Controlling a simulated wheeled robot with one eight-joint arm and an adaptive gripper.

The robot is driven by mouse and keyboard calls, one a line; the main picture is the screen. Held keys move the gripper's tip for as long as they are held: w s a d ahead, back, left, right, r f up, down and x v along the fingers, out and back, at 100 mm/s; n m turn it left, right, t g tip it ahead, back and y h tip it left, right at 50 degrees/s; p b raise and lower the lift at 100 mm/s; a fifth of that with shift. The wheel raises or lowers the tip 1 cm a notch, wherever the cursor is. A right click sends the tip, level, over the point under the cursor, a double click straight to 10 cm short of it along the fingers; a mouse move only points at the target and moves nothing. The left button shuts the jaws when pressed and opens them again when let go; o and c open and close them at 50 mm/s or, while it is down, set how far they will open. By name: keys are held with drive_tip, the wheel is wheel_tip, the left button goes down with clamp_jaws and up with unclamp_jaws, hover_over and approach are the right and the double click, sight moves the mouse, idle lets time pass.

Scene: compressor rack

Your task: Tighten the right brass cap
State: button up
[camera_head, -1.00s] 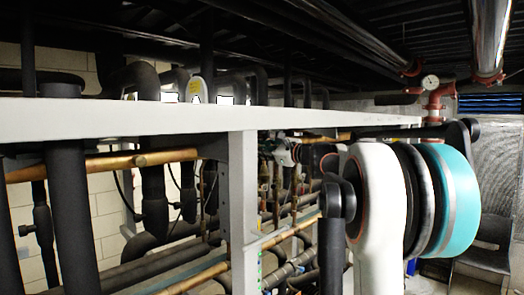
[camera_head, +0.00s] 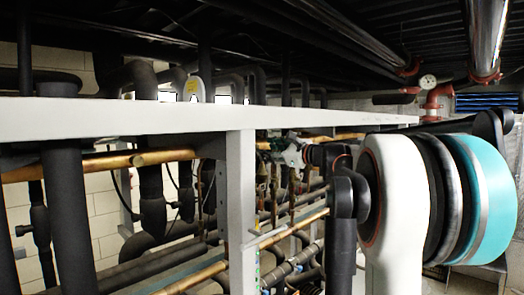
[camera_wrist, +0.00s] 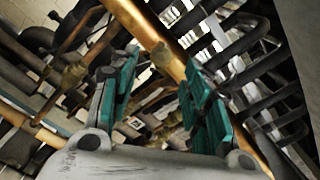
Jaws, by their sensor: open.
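In the wrist view, my gripper (camera_wrist: 160,65) is open, with a teal-padded finger on each side and nothing between them held. A brass-coloured fitting (camera_wrist: 160,54) shows beyond the gap between the fingertips, by a copper pipe; it looks apart from the pads. A second brass-coloured fitting (camera_wrist: 74,76) is to the left, outside the left finger. I cannot tell for sure which is the right brass cap. In the head view, my gripper (camera_head: 292,153) is small among the pipes behind the rack's upright, and the caps cannot be made out.
A pale rack beam (camera_head: 120,118) crosses the head view, with an upright post (camera_head: 240,200) below it. Copper pipes (camera_head: 150,157) and black insulated pipes (camera_head: 152,195) crowd the rack.

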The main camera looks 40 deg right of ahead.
drive_tip(key=s, duration=0.7)
drive_tip(key=shift+s+d, duration=0.15)
drive_tip(key=shift+d, duration=0.15)
drive_tip(key=w+a+n+p, duration=0.1)
drive_tip(key=w+n+p, duration=0.7)
drive_tip(key=n, duration=1.2)
drive_tip(key=w, duration=0.4)
drive_tip(key=shift+a+p, duration=0.15)
drive_tip(key=shift+p, duration=0.2)
clamp_jaws()
